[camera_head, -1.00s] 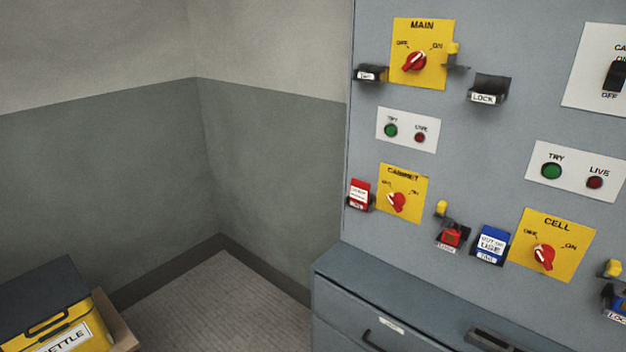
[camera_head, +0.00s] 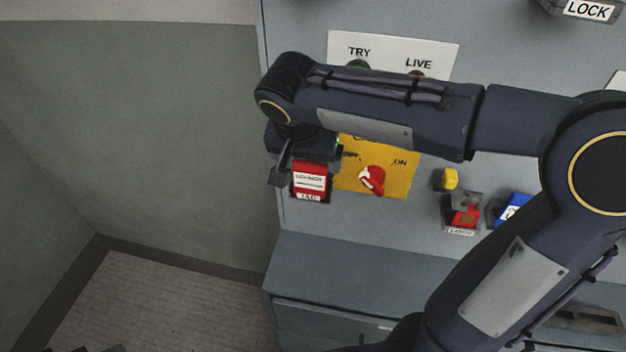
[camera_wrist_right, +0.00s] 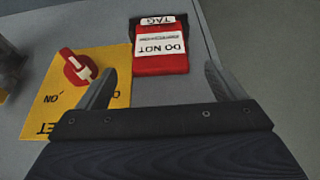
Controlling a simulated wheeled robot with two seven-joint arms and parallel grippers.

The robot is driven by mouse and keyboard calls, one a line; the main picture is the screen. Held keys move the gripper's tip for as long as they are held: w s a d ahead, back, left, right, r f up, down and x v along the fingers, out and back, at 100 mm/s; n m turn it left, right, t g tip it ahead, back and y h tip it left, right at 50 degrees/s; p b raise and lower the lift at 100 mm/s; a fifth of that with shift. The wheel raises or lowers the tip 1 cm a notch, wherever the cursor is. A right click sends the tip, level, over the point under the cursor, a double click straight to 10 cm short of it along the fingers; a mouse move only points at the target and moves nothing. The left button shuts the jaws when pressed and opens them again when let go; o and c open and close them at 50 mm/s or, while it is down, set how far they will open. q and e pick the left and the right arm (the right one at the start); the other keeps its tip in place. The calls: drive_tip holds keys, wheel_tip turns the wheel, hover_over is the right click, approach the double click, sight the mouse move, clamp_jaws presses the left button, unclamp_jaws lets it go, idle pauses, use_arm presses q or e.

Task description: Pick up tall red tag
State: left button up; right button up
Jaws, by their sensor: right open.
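The red tag (camera_head: 311,177) has a white printed label and sits in a dark holder marked TAG (camera_head: 309,197) at the left edge of the grey panel, beside the yellow CABINET plate (camera_head: 392,183). In the right wrist view the red tag (camera_wrist_right: 160,62) appears upside down, beyond and between the two fingers. My right gripper (camera_wrist_right: 160,86) is open and empty, its fingers spread wider than the tag and not touching it. In the head view my right gripper (camera_head: 282,168) is beside and above the tag, partly hidden by its wrist. My left gripper is not seen.
The red CABINET knob (camera_head: 372,180) is right of the tag and close to one finger in the wrist view. A red lock (camera_head: 463,214), a yellow peg (camera_head: 447,179) and a blue tag (camera_head: 514,209) are further right. A grey cabinet ledge (camera_head: 345,268) juts out below.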

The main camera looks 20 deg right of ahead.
sight(309, 164)
drive_tip(key=x, duration=0.6)
drive_tip(key=shift+w, duration=0.1)
drive_tip(key=c, duration=1)
drive_tip(key=shift+c, duration=0.2)
drive_tip(key=shift+r, duration=0.1)
drive_tip(key=shift+r, duration=0.6)
drive_tip(key=s+r, duration=1.1)
drive_tip(key=s, duration=0.3)
drive_tip(key=shift+a+r, duration=0.3)
drive_tip(key=shift+a, duration=0.15)
